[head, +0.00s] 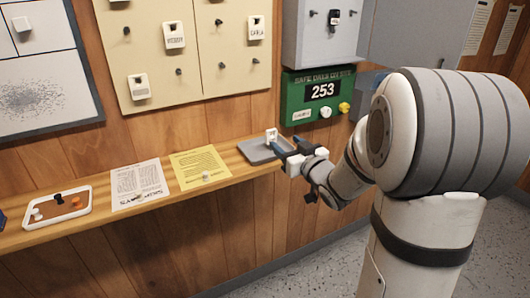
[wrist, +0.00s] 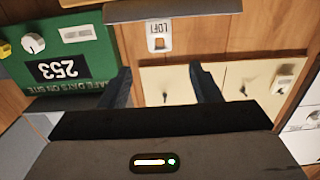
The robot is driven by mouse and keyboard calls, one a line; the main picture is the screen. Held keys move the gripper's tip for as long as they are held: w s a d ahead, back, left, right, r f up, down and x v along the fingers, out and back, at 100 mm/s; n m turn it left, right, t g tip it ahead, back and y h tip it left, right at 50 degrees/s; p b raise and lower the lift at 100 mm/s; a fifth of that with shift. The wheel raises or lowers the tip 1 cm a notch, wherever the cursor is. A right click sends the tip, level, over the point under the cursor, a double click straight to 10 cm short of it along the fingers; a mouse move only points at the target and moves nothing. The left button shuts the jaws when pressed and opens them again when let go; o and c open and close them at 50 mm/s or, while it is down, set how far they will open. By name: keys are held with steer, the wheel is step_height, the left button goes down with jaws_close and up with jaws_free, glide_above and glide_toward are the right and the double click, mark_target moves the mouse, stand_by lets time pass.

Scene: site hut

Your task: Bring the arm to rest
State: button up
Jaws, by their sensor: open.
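My arm reaches from the right of the head view toward the shelf, bent at the elbow. My gripper (head: 286,145) is at the right end of the shelf, beside the grey tray (head: 252,153). Its two dark blue fingers are spread with nothing between them; they also show apart in the wrist view (wrist: 165,82). A white tag (head: 271,135) stands at the tray, just beyond the fingers. In the wrist view, which is upside down, the tag (wrist: 159,44) reads LOFT and is apart from the fingers.
The wooden shelf (head: 228,165) holds a yellow sheet (head: 200,165), a white sheet (head: 139,186) and a white-rimmed tray (head: 50,219). Above are a beige peg board (head: 205,80), a green counter sign reading 253 (head: 300,105) and a grey cabinet (head: 312,55). Floor is clear at lower right.

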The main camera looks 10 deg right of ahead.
steer(key=s+a+r+m+g+h+p, duration=0.1)
steer(key=s+g+p, duration=0.5)
steer(key=s, duration=0.8)
steer(key=s+a+r+m+g+h+p, duration=0.1)
steer(key=s+r+g+h+p, duration=0.3)
steer(key=s, duration=1.1)
steer(key=m+g+p, duration=0.1)
steer(key=g+p, duration=0.1)
steer(key=g, duration=0.2)
steer(key=shift+a+r+m+g+h, duration=0.15)
steer(key=shift+a+m+g+h, duration=0.15)
steer(key=shift+a, duration=0.1)
